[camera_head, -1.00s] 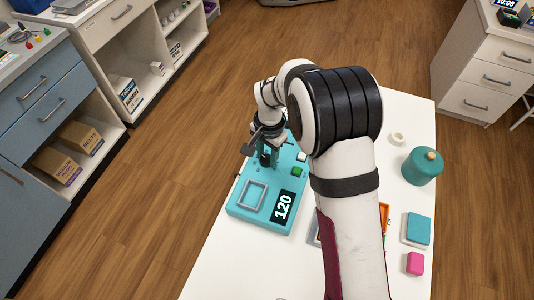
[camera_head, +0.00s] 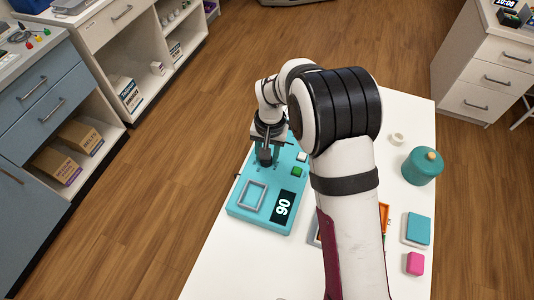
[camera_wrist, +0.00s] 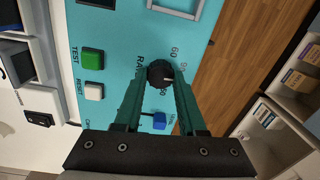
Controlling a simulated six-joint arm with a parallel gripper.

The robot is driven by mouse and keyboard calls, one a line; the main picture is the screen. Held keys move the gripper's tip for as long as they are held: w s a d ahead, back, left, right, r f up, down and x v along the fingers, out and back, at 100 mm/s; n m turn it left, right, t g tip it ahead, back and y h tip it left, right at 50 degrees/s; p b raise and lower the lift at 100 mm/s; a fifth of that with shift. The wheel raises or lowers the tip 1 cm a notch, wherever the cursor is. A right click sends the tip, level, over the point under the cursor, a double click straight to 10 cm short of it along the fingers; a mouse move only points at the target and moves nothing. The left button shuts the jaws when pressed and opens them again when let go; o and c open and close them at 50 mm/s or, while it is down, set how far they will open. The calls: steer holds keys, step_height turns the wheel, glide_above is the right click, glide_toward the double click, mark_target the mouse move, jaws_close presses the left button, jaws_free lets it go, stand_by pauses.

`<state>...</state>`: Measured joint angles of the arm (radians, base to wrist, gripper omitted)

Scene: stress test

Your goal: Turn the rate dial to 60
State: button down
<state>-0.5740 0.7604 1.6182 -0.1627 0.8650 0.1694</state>
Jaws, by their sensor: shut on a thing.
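The teal device (camera_head: 238,208) lies on the white table, and its black display (camera_head: 282,206) reads 90. The rate dial (camera_wrist: 160,72) is a small black knob with a pale pointer mark, beside printed numbers including 60. My gripper (camera_wrist: 160,86) is shut on the dial, one green finger on each side of it. In the head view my gripper (camera_head: 266,157) is at the far left part of the device and mostly hides the dial.
A green TEST button (camera_wrist: 92,58), a white RESET button (camera_wrist: 94,91) and a blue-capped switch (camera_wrist: 159,121) sit near the dial. A grey square frame (camera_head: 253,197) is on the device's near part. A teal canister (camera_head: 422,167) and a pink block (camera_head: 415,263) stand at the right.

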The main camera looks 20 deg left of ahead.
steer(key=n, duration=0.6)
steer(key=shift+n, duration=0.3)
steer(key=n, duration=0.6)
steer(key=shift+a+g, duration=0.1)
steer(key=shift+g, duration=0.2)
steer(key=shift+n, duration=0.3)
steer(key=shift+c, duration=2.4)
jaws_free()
steer(key=shift+r, duration=0.1)
step_height(320, 180, up, 16)
steer(key=shift+w, duration=0.4)
